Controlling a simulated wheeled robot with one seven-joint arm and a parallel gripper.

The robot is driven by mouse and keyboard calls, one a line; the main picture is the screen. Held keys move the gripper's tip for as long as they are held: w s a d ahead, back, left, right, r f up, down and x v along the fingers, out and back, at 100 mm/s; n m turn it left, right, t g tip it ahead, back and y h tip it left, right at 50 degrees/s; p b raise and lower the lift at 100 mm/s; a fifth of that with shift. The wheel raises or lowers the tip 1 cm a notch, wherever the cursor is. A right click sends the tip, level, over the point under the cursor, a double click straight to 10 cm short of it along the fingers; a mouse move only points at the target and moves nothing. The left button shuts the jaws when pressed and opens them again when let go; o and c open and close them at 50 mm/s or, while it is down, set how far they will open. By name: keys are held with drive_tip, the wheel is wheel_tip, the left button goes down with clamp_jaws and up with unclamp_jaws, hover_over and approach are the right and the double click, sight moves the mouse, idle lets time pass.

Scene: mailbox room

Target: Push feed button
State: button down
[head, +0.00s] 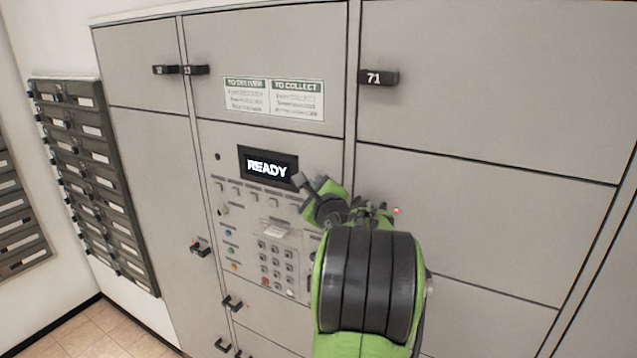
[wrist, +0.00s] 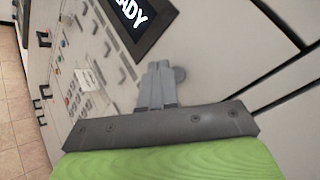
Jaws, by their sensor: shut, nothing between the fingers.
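The control panel (head: 227,205) is set in the grey locker wall, with a black display (head: 268,166) reading READY. Below the display is a row of small labelled buttons (head: 248,199), then a keypad (head: 275,262) and small coloured buttons (head: 229,248) at the left. I cannot read which one is the feed button. My gripper (head: 308,186) is shut and empty, by the lower right corner of the display. My arm hides the panel's right side.
Locker doors with black handles surround the panel, one handle marked 71 (head: 378,78). An instruction sign (head: 274,98) is above the display. Dark mailboxes (head: 92,172) hang on the left wall. Tiled floor (head: 110,333) is free at the lower left.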

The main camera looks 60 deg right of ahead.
drive_tip(key=shift+s+a+b, duration=0.15)
drive_tip(key=shift+a+b, duration=0.2)
drive_tip(key=shift+a, duration=0.9)
drive_tip(key=shift+s+a+b, duration=0.1)
drive_tip(key=shift+a+b, duration=0.25)
drive_tip(key=shift+a, duration=0.9)
